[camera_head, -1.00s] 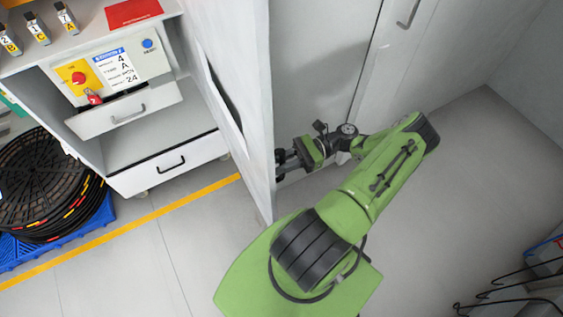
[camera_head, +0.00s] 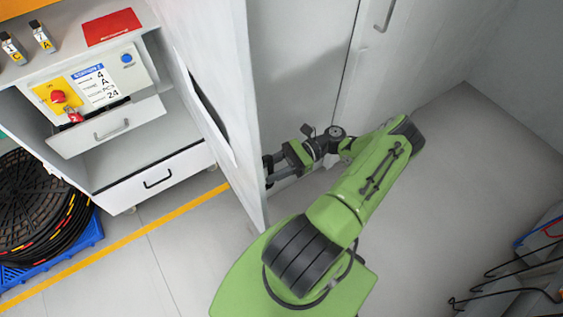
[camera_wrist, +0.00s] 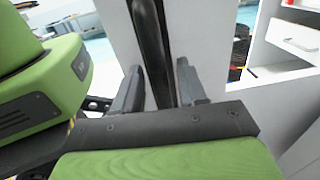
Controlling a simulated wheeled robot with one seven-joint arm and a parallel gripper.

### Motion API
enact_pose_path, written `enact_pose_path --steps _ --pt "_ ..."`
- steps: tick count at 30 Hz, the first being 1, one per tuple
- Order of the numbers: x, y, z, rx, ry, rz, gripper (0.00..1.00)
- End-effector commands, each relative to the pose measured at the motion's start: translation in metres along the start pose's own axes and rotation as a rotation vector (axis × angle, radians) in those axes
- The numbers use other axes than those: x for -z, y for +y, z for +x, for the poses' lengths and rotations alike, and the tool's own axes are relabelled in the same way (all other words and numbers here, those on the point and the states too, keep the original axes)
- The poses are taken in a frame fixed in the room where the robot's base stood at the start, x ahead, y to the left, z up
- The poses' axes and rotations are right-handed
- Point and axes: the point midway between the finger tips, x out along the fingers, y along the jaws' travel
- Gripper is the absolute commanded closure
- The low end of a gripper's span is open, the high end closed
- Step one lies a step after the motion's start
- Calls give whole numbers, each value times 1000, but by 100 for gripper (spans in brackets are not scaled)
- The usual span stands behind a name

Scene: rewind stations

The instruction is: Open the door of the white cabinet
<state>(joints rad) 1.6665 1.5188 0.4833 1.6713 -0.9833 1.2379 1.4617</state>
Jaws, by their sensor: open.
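The white cabinet (camera_head: 300,60) stands at the top centre of the head view. A tall white panel, seemingly its door (camera_head: 251,110), stands out from it towards me, seen nearly edge-on. My gripper (camera_head: 267,171) is at the right side of this panel, close to its lower near edge. In the wrist view my gripper (camera_wrist: 160,88) is open, with one finger on each side of a dark upright bar (camera_wrist: 150,40) that looks like a handle. The white panel (camera_wrist: 205,45) is behind the bar. I cannot tell whether the fingers touch the bar.
A station with drawers (camera_head: 150,175) and a red sheet (camera_head: 112,27) stands left of the panel. Black reels (camera_head: 40,205) lie on a blue pallet (camera_head: 55,262) at lower left. Wire racks (camera_head: 520,280) are at lower right. Grey floor (camera_head: 450,170) is clear right of my arm.

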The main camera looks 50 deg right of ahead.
Motion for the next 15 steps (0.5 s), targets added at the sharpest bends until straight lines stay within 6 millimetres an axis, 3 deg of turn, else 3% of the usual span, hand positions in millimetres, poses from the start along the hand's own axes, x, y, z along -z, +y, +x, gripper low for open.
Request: enact_pose_path --steps 15 --pt "3 0 -122 12 4 0 59"
